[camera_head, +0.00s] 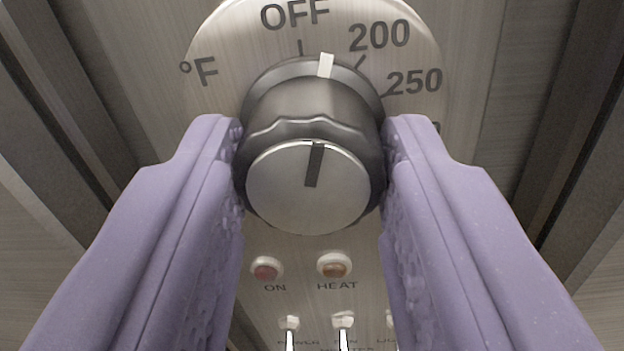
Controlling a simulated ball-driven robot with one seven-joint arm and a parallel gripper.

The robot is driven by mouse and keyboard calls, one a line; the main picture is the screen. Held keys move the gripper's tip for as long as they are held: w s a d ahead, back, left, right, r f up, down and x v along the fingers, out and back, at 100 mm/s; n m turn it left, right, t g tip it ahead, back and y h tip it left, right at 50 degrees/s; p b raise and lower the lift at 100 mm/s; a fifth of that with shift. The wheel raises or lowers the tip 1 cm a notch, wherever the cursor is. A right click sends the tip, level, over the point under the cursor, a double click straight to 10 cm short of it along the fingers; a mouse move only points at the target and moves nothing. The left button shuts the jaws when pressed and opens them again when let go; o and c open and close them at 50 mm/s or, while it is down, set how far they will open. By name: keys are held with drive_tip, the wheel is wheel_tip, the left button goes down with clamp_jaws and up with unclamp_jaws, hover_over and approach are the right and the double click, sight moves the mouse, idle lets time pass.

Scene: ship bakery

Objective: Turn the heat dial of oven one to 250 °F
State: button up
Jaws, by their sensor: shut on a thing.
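The heat dial (310,190) is a round knob with a dark skirt and a silver face, in the middle of the view. A white mark on its skirt points between OFF and 200, and a dark line on its face leans slightly right of straight up. The round dial plate (215,100) behind it shows °F, OFF, 200 and 250; the marks past 250 are mostly hidden. My gripper (312,165) has two purple fingers, one on each side of the knob, and is shut on it.
Below the dial are a red ON lamp (266,269) and an amber HEAT lamp (335,265). Several small toggle switches (343,322) stand under them at the bottom edge. Dark vertical grooves run down the panel on both sides.

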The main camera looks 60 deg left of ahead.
drive_tip(key=m+p, duration=0.1)
drive_tip(key=m, duration=0.4)
drive_tip(key=shift+m+p, duration=0.35)
drive_tip(key=shift+m, duration=0.05)
drive_tip(key=m+p, duration=0.1)
drive_tip(key=m, duration=0.3)
drive_tip(key=shift+m+t+p, duration=0.3)
drive_tip(key=shift+m+p, duration=0.1)
drive_tip(key=o, duration=1.1)
drive_tip(key=shift+c, duration=0.2)
drive_tip(key=v, duration=0.7)
drive_tip(key=shift+s+d, duration=0.25)
drive_tip(key=shift+s, duration=0.1)
drive_tip(key=shift+w, duration=0.1)
